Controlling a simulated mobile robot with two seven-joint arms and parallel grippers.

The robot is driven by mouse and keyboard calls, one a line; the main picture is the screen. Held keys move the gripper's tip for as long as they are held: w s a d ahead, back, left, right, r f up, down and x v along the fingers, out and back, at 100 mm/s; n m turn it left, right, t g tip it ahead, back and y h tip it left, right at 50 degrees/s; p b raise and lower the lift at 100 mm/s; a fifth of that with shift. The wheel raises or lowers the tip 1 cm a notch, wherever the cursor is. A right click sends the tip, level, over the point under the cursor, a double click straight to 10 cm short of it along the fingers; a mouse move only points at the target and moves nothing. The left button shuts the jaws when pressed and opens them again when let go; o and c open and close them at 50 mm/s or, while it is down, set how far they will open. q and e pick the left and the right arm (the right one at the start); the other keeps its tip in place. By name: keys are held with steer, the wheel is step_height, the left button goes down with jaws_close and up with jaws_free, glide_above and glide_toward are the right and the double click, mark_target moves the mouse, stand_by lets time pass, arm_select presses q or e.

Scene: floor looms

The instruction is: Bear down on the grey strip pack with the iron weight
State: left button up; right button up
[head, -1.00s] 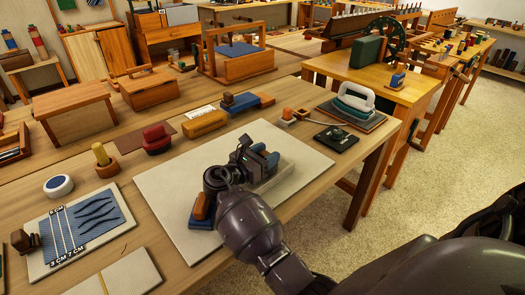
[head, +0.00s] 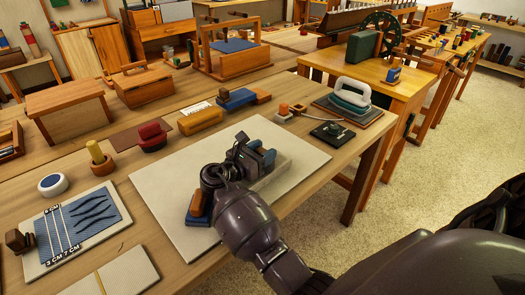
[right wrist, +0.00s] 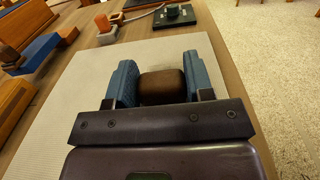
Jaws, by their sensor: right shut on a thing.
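My right gripper (head: 257,155) is over the pale mat on the near table. In the right wrist view its two blue-padded fingers (right wrist: 160,84) are shut on a dark brown, rounded block, which I take to be the iron weight (right wrist: 163,87). In the head view the gripper hides most of the block. A pale grey, low piece, probably the grey strip pack (head: 279,172), shows beside and below the fingers, partly hidden. I cannot tell whether the weight touches it. My left gripper is not in view.
The pale mat (head: 165,195) has free room around the gripper. A blue block with an orange-brown top (head: 197,208) sits partly behind my wrist. A black plate (head: 332,133) and a white-handled block (head: 350,93) stand near the far right edge. A marked board (head: 110,232) lies left.

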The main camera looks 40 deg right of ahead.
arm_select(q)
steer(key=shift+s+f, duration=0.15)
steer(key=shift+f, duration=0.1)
arm_select(e)
steer(key=shift+f, duration=0.45)
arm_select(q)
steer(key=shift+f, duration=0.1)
arm_select(e)
steer(key=shift+s+a+f, duration=0.1)
steer(key=shift+s+f, duration=0.1)
steer(key=shift+f, duration=0.3)
stand_by(1.2)
steer(key=shift+w+r, duration=0.1)
steer(key=shift+r, duration=0.6)
steer(key=shift+r+p, duration=1.25)
steer(key=shift+r, duration=0.3)
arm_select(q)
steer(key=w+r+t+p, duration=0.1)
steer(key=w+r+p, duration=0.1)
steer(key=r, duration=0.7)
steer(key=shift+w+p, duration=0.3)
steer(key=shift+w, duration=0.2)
arm_select(e)
steer(key=shift+w+r, duration=0.1)
steer(key=shift+r, duration=1.6)
